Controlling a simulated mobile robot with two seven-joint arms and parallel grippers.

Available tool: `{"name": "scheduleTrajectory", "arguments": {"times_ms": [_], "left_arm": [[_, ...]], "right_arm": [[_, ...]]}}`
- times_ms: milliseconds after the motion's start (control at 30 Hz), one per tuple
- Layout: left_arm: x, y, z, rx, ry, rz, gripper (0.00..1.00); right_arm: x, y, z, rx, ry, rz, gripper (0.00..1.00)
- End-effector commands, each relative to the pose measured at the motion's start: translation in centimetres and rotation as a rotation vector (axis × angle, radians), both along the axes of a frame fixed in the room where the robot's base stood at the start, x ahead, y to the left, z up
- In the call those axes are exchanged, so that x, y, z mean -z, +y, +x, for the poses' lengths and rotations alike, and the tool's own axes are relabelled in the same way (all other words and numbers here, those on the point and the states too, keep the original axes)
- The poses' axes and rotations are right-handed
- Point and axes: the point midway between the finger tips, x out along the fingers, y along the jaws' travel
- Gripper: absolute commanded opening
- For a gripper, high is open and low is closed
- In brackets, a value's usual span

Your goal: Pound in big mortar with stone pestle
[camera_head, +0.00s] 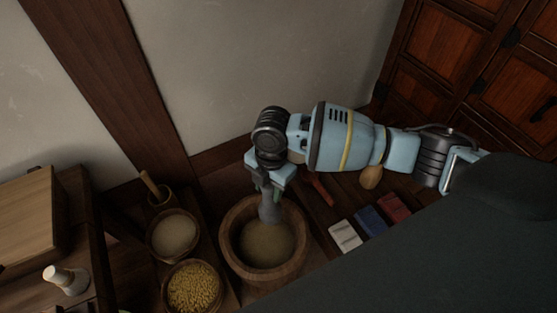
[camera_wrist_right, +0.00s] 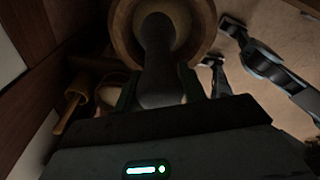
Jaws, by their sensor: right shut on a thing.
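The big mortar (camera_head: 228,240) is a round wooden vessel at lower centre in the head view, with pale, fine contents inside. Its rim also shows at the top of the right wrist view (camera_wrist_right: 122,32). My right gripper (camera_head: 268,187) is above the mortar's far side, shut on the grey stone pestle (camera_head: 270,210). The pestle also shows in the right wrist view (camera_wrist_right: 158,62), between the fingers and pointing into the mortar. Its lower end is inside the mouth; I cannot tell whether it touches the contents. My left gripper is not in the head view.
Left of the mortar stand a bowl of pale meal (camera_head: 174,234), a bowl of yellow grain (camera_head: 193,288) and a small mortar with pestle (camera_head: 159,194). Right are white (camera_head: 345,236), blue (camera_head: 370,220) and red (camera_head: 394,207) folded pieces and a wooden spoon (camera_head: 371,178). A wall stands behind.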

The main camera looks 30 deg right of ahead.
Motion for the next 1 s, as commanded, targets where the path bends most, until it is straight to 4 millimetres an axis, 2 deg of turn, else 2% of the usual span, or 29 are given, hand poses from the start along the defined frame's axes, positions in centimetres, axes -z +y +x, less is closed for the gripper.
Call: {"name": "scheduleTrajectory", "arguments": {"times_ms": [33,233,633,1000], "left_arm": [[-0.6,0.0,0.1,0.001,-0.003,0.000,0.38],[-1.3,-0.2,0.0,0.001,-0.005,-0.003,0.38],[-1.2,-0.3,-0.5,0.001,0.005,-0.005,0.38],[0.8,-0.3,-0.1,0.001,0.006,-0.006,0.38]], "right_arm": [[-0.7,0.6,-0.5,-0.034,-0.006,0.003,0.09],[-0.8,1.9,-2.1,-0.118,-0.006,0.002,0.09],[-0.4,2.2,-2.5,-0.138,-0.003,0.002,0.09],[2.2,2.2,-2.6,-0.137,-0.001,0.002,0.09]]}}
